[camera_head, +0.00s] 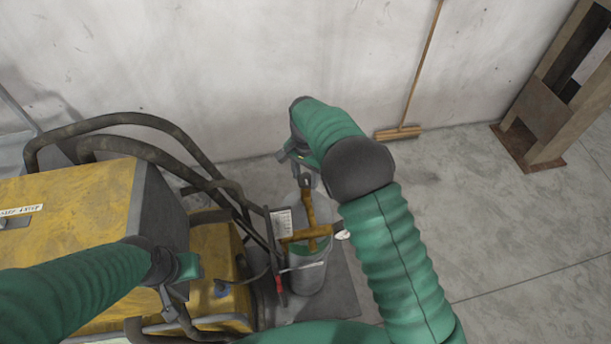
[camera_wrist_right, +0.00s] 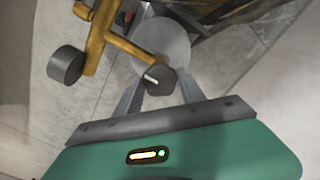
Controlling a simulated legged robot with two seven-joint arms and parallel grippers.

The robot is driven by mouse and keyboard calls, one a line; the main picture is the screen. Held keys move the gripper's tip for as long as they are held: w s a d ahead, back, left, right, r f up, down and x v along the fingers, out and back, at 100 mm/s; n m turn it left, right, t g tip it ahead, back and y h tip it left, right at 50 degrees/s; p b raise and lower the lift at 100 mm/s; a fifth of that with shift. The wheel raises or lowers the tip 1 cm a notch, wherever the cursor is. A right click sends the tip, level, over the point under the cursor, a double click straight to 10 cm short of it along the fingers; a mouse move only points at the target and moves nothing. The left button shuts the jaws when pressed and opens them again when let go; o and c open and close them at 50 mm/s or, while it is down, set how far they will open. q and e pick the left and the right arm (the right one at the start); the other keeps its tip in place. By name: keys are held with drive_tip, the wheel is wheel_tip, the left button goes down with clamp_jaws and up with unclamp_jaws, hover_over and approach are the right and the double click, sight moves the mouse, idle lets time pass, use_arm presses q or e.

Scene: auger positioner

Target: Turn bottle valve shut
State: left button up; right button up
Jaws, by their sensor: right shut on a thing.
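A grey gas bottle (camera_head: 310,272) stands upright beside the yellow machine. Its valve is a dark round knob with a white mark (camera_wrist_right: 154,79), seen in the right wrist view. My right gripper (camera_head: 305,182) reaches down over the bottle's top, and its fingers (camera_wrist_right: 158,92) are shut on the knob from both sides. The knob is mostly hidden in the head view. My left gripper (camera_head: 172,304) hangs low at the left, over the front of the yellow machine and apart from the bottle. Its fingertips are too small to judge.
A yellow machine (camera_head: 75,215) with dark tube rails (camera_head: 130,117) and hoses fills the left. A broom (camera_head: 398,133) leans on the wall. The right floor is clear up to a rusty steel post (camera_head: 545,115).

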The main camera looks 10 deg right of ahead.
sight(305, 177)
drive_tip(key=shift+w+r, duration=0.25)
drive_tip(key=o, duration=1.1)
drive_tip(key=shift+o, duration=1.2)
drive_tip(key=shift+f, duration=0.2)
drive_tip(key=shift+s, duration=0.1)
drive_tip(key=shift+r+b, duration=0.3)
drive_tip(key=shift+r, duration=0.15)
wheel_tip(305, 177, up, 16)
drive_tip(key=b, duration=0.2)
drive_tip(key=shift+f+b, duration=0.1)
drive_tip(key=shift+b, duration=0.2)
